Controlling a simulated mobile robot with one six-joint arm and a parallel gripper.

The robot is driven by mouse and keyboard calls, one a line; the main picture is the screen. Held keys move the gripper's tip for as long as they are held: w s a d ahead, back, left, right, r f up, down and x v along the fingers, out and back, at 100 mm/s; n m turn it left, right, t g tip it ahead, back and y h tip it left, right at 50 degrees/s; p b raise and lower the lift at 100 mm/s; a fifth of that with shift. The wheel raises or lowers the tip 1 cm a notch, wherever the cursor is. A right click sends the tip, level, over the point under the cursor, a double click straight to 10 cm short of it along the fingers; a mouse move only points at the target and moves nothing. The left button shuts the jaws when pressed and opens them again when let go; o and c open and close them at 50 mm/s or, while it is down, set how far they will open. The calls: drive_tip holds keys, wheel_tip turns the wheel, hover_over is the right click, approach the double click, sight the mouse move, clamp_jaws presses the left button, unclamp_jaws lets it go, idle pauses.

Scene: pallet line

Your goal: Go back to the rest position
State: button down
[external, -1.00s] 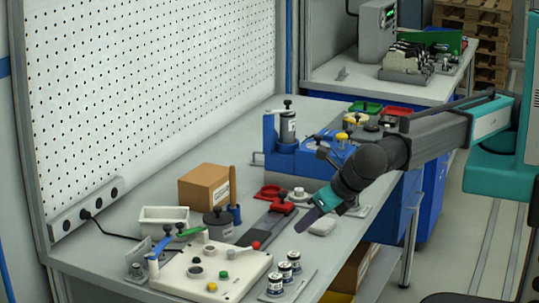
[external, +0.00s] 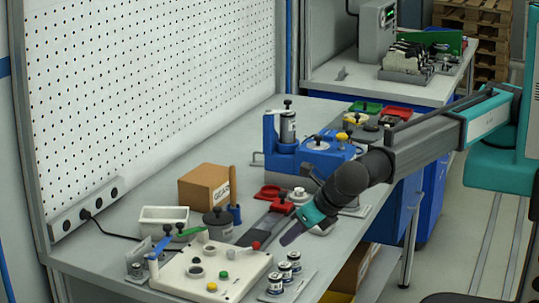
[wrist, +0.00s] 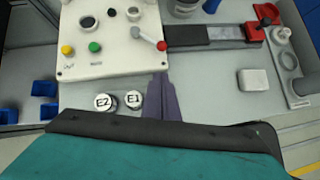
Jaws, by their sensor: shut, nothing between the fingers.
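My gripper (external: 289,235) is shut and empty. It hangs over the front part of the workbench, just right of the white control panel (external: 205,277) and above the small labelled cylinders (external: 285,270). In the wrist view my gripper (wrist: 163,82) shows as purple-grey fingers pressed together, pointing toward the panel's right edge. The cylinders marked E2 (wrist: 105,102) and E1 (wrist: 134,99) stand beside the fingers on the left. My arm reaches in from the right side of the external view.
A red-tipped lever (wrist: 161,45) sits at the panel's right corner. A white block (wrist: 254,79) lies to the right. A cardboard box (external: 205,187), a white bin (external: 164,220) and a blue fixture (external: 318,150) stand farther back. The space above the bench's front is open.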

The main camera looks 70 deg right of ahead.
drive_tip(key=shift+a+p+x, duration=0.2)
drive_tip(key=shift+p+x, duration=0.25)
drive_tip(key=shift+x, duration=1.75)
drive_tip(key=shift+w+r, duration=0.1)
drive_tip(key=shift+w, duration=0.05)
